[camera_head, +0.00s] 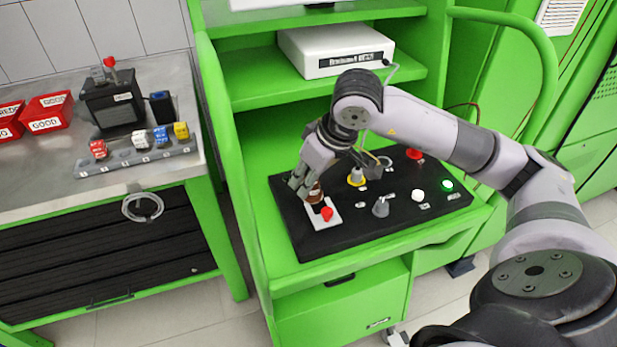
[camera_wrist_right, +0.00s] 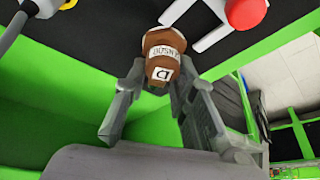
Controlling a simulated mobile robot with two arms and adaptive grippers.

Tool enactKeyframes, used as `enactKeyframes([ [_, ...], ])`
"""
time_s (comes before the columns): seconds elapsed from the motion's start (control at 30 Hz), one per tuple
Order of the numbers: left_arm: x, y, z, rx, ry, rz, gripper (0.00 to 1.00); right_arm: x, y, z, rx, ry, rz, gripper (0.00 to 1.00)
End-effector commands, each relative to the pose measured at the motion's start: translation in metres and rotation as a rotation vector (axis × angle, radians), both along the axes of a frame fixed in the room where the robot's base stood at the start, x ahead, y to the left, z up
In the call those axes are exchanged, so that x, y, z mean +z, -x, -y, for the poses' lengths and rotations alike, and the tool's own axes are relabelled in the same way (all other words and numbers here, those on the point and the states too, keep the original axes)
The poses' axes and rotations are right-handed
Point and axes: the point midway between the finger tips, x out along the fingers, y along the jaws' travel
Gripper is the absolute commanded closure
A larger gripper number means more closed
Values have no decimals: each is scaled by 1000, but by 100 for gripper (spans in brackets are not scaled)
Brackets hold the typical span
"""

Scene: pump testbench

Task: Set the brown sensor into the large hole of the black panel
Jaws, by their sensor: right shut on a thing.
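The brown sensor (camera_head: 316,192) is in my right gripper (camera_head: 304,187), at the left end of the black panel (camera_head: 345,226). In the wrist view the brown sensor (camera_wrist_right: 163,45), with a white printed label, sits between the two fingers of the right gripper (camera_wrist_right: 155,88). Its far end points at the dark panel (camera_wrist_right: 110,35). The large hole is hidden, and I cannot tell whether the sensor is in it or just above it. My left gripper is not in view.
A white plate with a red knob (camera_head: 327,214) is close beside the sensor. A yellow-based connector (camera_head: 356,177), a grey knob (camera_head: 381,207) and lit buttons (camera_head: 447,185) stand on the panel. A side table (camera_head: 150,179) with red bins (camera_head: 47,112) is at left.

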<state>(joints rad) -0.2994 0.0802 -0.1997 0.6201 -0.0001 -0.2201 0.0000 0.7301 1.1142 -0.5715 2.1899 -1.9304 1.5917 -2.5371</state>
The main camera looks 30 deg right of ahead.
Motion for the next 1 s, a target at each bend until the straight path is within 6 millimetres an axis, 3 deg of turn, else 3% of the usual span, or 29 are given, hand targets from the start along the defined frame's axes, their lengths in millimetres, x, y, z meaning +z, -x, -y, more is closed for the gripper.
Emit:
enactKeyframes([
  [0.07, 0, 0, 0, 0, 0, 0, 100, 0, 0, 0, 0, 0, 0, 96],
  [0.1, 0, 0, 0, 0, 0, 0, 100, 0, 0, 0, 0, 0, 0, 74],
  [0.4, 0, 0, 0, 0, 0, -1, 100, 0, 0, 0, 0, 0, -1, 54],
  [0.63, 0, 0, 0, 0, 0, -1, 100, 0, 0, 0, 0, 0, -1, 52],
  [0.9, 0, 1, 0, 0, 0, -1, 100, 0, 0, 0, 0, 0, -1, 36],
  [1.0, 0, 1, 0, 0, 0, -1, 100, 0, 0, 0, 0, 0, -1, 36],
])
